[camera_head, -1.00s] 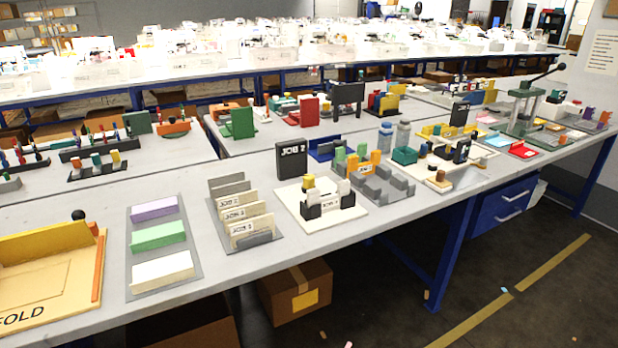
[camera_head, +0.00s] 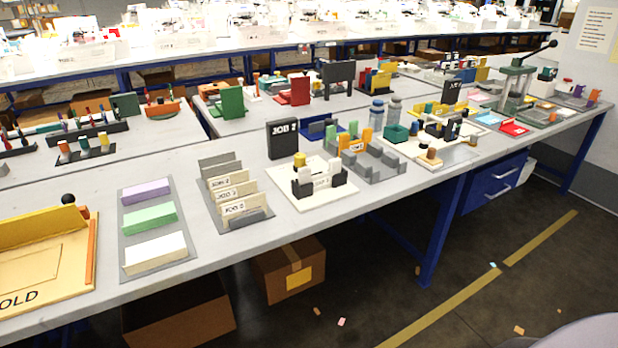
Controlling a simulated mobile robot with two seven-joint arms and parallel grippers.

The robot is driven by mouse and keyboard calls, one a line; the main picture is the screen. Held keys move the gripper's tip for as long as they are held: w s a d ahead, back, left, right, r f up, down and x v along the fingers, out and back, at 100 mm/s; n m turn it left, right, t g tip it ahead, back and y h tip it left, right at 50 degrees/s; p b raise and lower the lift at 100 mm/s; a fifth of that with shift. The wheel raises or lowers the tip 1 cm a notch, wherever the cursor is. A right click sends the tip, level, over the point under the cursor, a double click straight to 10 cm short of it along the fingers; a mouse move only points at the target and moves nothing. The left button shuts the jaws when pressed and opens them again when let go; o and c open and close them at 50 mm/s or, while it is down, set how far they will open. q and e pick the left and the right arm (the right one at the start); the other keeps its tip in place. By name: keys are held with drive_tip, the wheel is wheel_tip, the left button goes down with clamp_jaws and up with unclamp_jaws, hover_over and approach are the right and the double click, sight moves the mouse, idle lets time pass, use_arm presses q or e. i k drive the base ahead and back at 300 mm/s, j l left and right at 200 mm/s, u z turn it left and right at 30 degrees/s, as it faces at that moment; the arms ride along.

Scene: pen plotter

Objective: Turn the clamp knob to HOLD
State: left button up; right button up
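I cannot make out a clamp knob or a HOLD label for certain at this distance. A white board (camera_head: 316,199) on the long bench carries a small device with black and white blocks and a yellow round part (camera_head: 299,159) on top. Further right, another pale board (camera_head: 466,153) carries small parts, a yellow rail and a dark upright piece. Their details are too small to read. Neither of my grippers is in view.
The grey bench (camera_head: 215,252) also holds a rack of JOB 2 cards (camera_head: 235,191), a tray of coloured pads (camera_head: 150,217) and a yellow fold board (camera_head: 45,262). A green lever press (camera_head: 515,85) stands at the right. Boxes (camera_head: 290,269) lie below; open floor is in front.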

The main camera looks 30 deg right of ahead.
sight(299, 158)
drive_tip(key=i+l+u, duration=0.15)
drive_tip(key=l, duration=0.55)
drive_tip(key=i+l+u, duration=0.15)
drive_tip(key=l, duration=0.6)
drive_tip(key=l+u, duration=0.1)
drive_tip(key=l, duration=0.65)
